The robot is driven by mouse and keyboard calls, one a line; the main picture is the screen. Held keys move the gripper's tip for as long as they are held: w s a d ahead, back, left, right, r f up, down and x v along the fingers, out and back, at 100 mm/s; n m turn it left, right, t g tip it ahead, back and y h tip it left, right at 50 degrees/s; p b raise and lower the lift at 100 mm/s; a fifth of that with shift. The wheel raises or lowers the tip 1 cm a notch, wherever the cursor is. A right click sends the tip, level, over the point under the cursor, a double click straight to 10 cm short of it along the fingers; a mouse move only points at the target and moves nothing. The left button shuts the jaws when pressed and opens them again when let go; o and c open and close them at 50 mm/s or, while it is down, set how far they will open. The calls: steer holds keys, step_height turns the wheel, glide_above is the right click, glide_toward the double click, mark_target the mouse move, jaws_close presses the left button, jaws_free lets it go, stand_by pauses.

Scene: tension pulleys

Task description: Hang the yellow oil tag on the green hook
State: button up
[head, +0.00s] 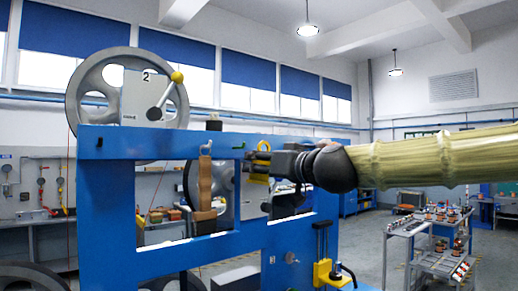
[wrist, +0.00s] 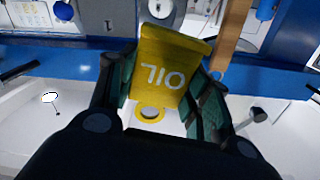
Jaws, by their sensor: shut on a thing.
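My gripper (head: 272,164) is shut on the yellow oil tag (head: 262,148), in front of the upper beam of the blue frame. In the wrist view the tag (wrist: 172,68) stands between the two dark green finger pads of my gripper (wrist: 165,80), its "OIL" lettering upside down. A yellow ring (wrist: 150,113) shows below the lettering. A small hook-like part (head: 240,146) sits on the blue beam just left of the tag, apart from it. It is too small to tell for sure that it is the green hook.
The blue frame (head: 105,190) carries a large grey pulley wheel (head: 85,85) at upper left. A brown block (head: 205,185) hangs left of my gripper. A yellow-based device (head: 322,270) is mounted at lower right. A grey cart (head: 410,240) stands farther right, with open floor around it.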

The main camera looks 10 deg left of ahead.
steer(key=shift+s+a+r+g, duration=0.15)
steer(key=shift+s+r, duration=0.15)
steer(key=shift+r, duration=0.25)
steer(key=shift+s+a+r+g, duration=0.15)
steer(key=shift+s+r, duration=0.1)
steer(key=shift+r, duration=0.25)
steer(key=f+x, duration=0.2)
steer(key=x, duration=0.8)
steer(key=shift+p, duration=0.45)
stand_by(0.4)
steer(key=shift+w+a, duration=0.1)
stand_by(0.5)
steer(key=o, duration=1.1)
steer(key=shift+r, duration=0.15)
